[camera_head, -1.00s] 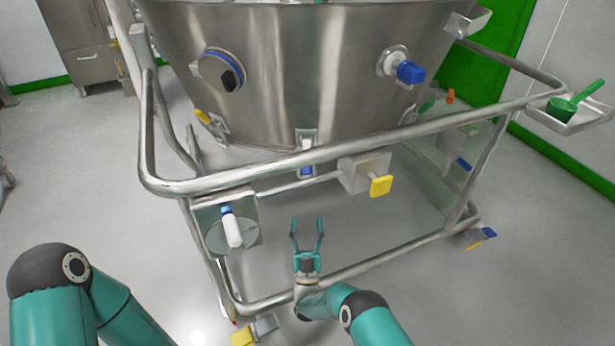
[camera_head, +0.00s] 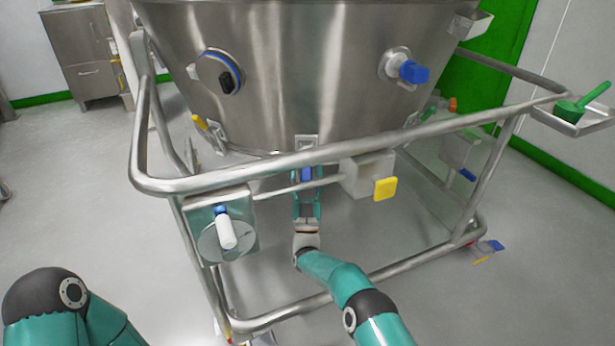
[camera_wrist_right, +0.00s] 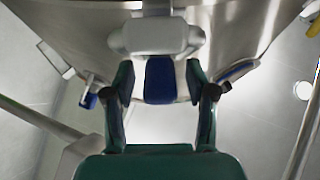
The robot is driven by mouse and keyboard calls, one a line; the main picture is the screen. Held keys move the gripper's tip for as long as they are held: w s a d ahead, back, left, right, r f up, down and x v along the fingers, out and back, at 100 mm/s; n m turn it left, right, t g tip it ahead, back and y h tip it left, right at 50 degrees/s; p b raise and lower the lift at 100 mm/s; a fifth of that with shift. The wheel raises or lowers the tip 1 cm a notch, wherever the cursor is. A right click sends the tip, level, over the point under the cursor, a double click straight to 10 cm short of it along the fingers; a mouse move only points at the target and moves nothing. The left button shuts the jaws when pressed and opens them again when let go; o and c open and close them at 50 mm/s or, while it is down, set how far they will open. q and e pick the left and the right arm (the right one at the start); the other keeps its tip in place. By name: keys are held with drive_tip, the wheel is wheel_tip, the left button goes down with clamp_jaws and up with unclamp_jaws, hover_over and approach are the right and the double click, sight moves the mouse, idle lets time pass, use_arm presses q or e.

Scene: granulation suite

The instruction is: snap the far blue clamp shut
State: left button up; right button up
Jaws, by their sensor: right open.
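A clamp with a blue tab (camera_head: 306,174) hangs at the lower rim of the steel bowl (camera_head: 290,80), on the side facing me. My right gripper (camera_head: 306,190) is below it, beyond the front rail. In the right wrist view the blue tab (camera_wrist_right: 160,80) hangs below a pale clamp body (camera_wrist_right: 157,36). The fingers of my open right gripper (camera_wrist_right: 163,92) stand either side of the tab, with a gap on each side. I cannot tell whether this is the clamp called far. My left arm shows at lower left, but its gripper is out of view.
The frame's front rail (camera_head: 330,157) crosses above my right gripper. A box with a yellow knob (camera_head: 385,188) is right of it, and a plate with a white-and-blue handle (camera_head: 226,232) is left. A green scoop (camera_head: 570,111) lies in a side tray.

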drive_tip(key=shift+w+r+h, duration=0.25)
drive_tip(key=shift+r+h, duration=0.05)
